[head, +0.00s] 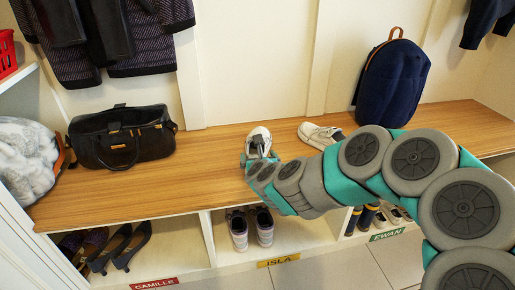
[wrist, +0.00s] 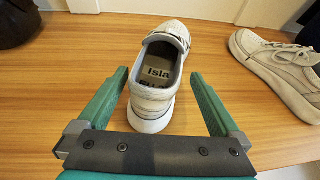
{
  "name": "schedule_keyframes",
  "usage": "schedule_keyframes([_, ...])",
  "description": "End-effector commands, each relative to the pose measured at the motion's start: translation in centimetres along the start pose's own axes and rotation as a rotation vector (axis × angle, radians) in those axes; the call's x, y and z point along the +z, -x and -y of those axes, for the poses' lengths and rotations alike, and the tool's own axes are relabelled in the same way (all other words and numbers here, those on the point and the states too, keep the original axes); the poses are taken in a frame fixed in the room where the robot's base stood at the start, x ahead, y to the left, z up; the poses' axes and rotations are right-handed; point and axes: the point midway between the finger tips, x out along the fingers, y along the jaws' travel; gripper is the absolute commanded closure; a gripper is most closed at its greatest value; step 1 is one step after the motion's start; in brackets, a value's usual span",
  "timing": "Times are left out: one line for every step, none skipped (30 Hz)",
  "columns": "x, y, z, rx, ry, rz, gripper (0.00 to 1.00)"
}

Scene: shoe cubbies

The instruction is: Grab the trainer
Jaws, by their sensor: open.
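A white trainer (wrist: 158,80) with "Isla" written inside stands on the wooden bench, heel towards me. In the wrist view my gripper (wrist: 158,88) is open, with one green finger on each side of the trainer's heel and visible gaps between. In the head view the trainer (head: 258,138) shows just beyond my gripper (head: 258,157), which partly hides it. A second pale trainer (wrist: 278,70) lies to the right on the bench; it also shows in the head view (head: 318,134), partly behind my arm.
The bench (head: 200,185) holds a black handbag (head: 122,138) at left and a navy backpack (head: 393,82) at right. Cubbies below hold shoes, labelled Camille (head: 154,284), Isla (head: 278,262) and Ewan (head: 387,234). Coats hang above. Bench between handbag and trainer is clear.

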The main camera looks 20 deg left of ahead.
Motion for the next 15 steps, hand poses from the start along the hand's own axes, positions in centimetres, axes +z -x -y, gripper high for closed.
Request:
schedule_keyframes([-0.1, -0.4, 0.0, -0.001, 0.002, 0.000, 0.00])
schedule_keyframes([-0.2, -0.6, 0.0, -0.002, 0.001, -0.001, 0.00])
schedule_keyframes([-0.2, -1.0, 0.0, -0.002, 0.003, -0.001, 0.00])
schedule_keyframes([-0.3, -1.4, -0.1, -0.003, 0.003, -0.001, 0.00])
schedule_keyframes([-0.3, -1.8, -0.1, -0.003, 0.004, 0.000, 0.00])
schedule_keyframes([-0.3, -2.3, -0.1, -0.003, 0.004, 0.001, 0.00])
schedule_keyframes([-0.4, -2.6, -0.2, -0.002, 0.004, 0.001, 0.00])
schedule_keyframes([-0.4, -2.9, -0.3, 0.000, 0.004, 0.000, 0.00])
schedule_keyframes([-0.5, -3.4, -0.3, 0.001, 0.005, 0.000, 0.00])
schedule_keyframes([-0.5, -3.7, -0.3, 0.001, 0.005, -0.001, 0.00])
schedule_keyframes([-0.6, -4.0, -0.3, 0.000, 0.004, -0.002, 0.00])
schedule_keyframes([-0.6, -4.4, -0.3, 0.000, 0.004, -0.002, 0.00])
schedule_keyframes([-0.5, -4.6, -0.3, 0.000, 0.003, -0.001, 0.00])
schedule_keyframes([-0.5, -4.8, -0.3, -0.001, 0.003, -0.001, 0.00])
schedule_keyframes([-0.5, -4.9, -0.3, -0.001, 0.002, 0.000, 0.00])
